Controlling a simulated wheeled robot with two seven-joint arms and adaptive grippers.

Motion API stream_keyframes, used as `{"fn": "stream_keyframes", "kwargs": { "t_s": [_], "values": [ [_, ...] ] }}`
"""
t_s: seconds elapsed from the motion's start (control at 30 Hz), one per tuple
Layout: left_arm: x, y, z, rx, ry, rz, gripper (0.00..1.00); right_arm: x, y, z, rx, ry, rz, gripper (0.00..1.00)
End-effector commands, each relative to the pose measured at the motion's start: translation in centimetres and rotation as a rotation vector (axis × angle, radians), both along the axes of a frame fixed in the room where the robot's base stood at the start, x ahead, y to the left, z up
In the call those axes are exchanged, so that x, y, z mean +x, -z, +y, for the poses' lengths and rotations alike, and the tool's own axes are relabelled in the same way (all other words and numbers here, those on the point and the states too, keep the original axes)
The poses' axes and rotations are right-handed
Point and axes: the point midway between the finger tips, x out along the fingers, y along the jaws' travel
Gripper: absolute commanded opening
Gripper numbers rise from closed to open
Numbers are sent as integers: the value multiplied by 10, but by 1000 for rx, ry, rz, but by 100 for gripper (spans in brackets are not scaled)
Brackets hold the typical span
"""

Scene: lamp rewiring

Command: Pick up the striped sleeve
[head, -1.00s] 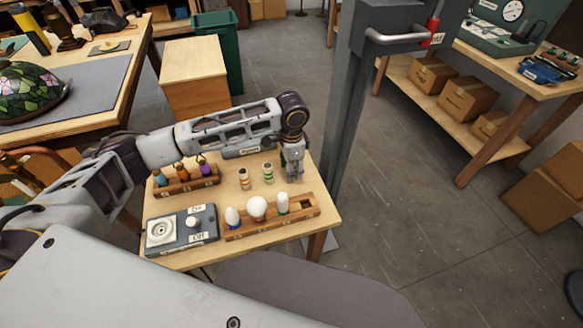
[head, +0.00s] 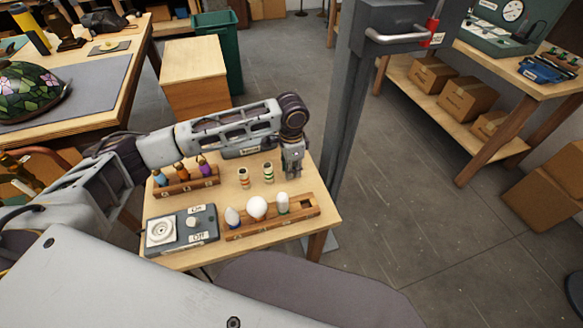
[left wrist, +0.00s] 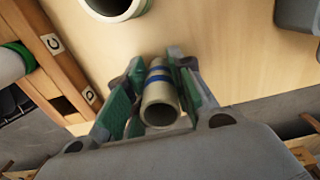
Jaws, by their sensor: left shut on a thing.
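My left gripper (head: 292,174) is over the right part of the small wooden table. In the left wrist view it (left wrist: 158,95) is shut on a pale hollow sleeve with a blue stripe (left wrist: 160,105). The sleeve's open end faces the camera; I cannot tell whether its far end touches the table. In the head view the gripper hides this sleeve. A sleeve with green bands (head: 268,172) and one with red-orange bands (head: 244,178) stand just left of the gripper. The green-banded one also shows at the top of the left wrist view (left wrist: 116,8). My right gripper is not in view.
A wooden rack with several bulbs (head: 316,208) lies along the table's near side, with an empty hole at its right. A rack with three coloured holders (head: 190,186) stands at the left. A grey switch box (head: 182,243) is at the near left. A grey post (head: 350,120) rises beside the table.

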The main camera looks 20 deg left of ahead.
Motion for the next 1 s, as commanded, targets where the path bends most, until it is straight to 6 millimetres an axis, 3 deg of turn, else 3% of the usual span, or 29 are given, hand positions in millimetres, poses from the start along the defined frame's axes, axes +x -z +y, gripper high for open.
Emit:
{"fn": "stream_keyframes", "kwargs": {
  "t_s": [0.37, 1.0],
  "values": [
    [0, -12, 0, 0, 0, -1, 13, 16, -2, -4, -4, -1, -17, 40],
    [1, -93, 0, -1, -1, -2, 13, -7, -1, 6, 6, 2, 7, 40]
  ]
}}
